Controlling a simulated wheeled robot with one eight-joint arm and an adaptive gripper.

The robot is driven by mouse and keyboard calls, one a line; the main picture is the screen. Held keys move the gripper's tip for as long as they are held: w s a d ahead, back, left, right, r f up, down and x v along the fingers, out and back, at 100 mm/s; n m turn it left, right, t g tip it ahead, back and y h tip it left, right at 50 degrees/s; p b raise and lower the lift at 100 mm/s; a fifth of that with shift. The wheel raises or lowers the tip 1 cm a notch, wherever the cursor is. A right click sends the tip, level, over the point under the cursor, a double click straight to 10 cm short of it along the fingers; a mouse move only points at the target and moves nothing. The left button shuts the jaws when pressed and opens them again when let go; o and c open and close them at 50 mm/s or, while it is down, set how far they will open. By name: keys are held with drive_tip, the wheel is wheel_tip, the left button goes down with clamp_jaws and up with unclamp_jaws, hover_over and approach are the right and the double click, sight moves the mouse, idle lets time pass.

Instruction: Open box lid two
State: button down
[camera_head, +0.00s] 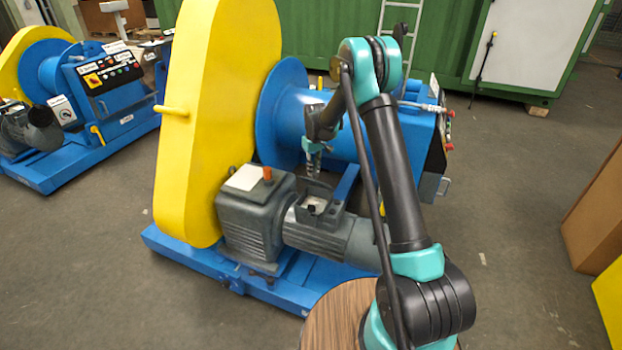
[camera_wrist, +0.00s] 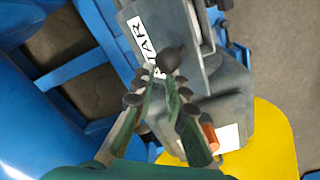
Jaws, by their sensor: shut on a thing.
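The grey terminal box (camera_head: 313,207) sits on top of the grey motor (camera_head: 325,235), and a pale patch shows in its top. Its grey lid (camera_head: 316,187) appears tilted up at the back of the box. In the wrist view the lid (camera_wrist: 165,25) carries a white label with partly covered letters, and a dark round knob (camera_wrist: 170,60) shows at my fingertips. My gripper (camera_head: 312,172) points down just above the box. In the wrist view my gripper (camera_wrist: 162,80) has its fingers close together at the knob and is shut on it. The fingers hide part of the label.
A yellow guard (camera_head: 215,100) stands left of the box, and a blue drum (camera_head: 285,110) is behind it. A grey gearbox (camera_head: 250,215) with an orange cap adjoins the motor. A blue frame (camera_head: 235,275) runs below. Clear floor (camera_head: 520,200) lies to the right.

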drive_tip(key=w+d, duration=0.3)
drive_tip(key=w, duration=0.1)
drive_tip(key=shift+d+r, duration=0.2)
drive_tip(key=shift+r, duration=0.05)
drive_tip(key=c, duration=1.3)
unclamp_jaws()
drive_tip(key=shift+s+d+r, duration=0.15)
drive_tip(key=shift+s+d, duration=0.15)
drive_tip(key=shift+d, duration=0.05)
drive_tip(key=shift+c, duration=0.2)
drive_tip(key=shift+a, duration=0.3)
wheel_tip(320, 180, up, 12)
